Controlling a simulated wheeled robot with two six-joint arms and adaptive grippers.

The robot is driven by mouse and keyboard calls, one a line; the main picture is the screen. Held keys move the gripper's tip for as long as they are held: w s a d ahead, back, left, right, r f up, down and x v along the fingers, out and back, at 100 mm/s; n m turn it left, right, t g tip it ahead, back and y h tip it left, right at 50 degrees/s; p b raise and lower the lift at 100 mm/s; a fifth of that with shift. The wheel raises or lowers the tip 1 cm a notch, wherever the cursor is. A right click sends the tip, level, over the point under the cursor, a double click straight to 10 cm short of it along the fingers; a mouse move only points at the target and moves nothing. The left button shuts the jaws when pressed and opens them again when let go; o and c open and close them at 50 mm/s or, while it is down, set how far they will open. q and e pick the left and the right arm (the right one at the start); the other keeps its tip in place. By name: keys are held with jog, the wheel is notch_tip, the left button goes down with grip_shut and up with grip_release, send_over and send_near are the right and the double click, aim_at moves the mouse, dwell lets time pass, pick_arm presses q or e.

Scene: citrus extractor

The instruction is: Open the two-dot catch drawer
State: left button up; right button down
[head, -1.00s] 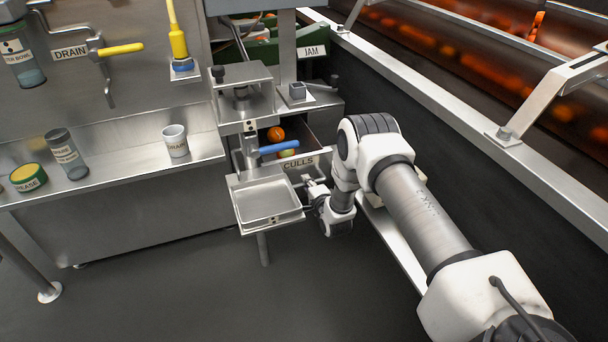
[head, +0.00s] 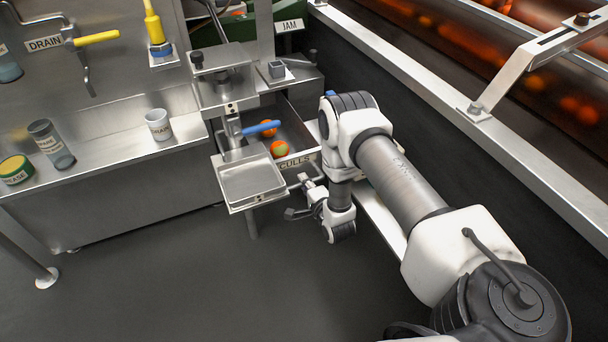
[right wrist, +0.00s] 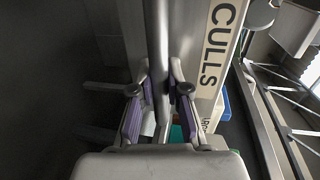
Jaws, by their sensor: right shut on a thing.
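The drawer marked CULLS (head: 294,161) stands out from the steel press stand in the head view, with two orange-and-green fruits (head: 279,149) inside. Its front also shows upright in the right wrist view (right wrist: 215,60). A small two-dot plate (head: 231,108) sits on the press above the blue-handled lever. My right gripper (right wrist: 160,100) is shut on the drawer's bar handle (right wrist: 158,45), with a purple-padded finger on each side. My left gripper is not in view.
A shallow steel tray (head: 251,180) juts out just left of the drawer. The blue lever (head: 262,128) hangs over the drawer's left side. A dark wall and conveyor rail (head: 400,65) run along the right. The floor in front is clear.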

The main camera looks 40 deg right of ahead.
jog(key=c, duration=1.1)
grip_release()
jog(key=shift+c, duration=0.2)
jog(key=v, duration=1.2)
jog(key=shift+w, duration=0.1)
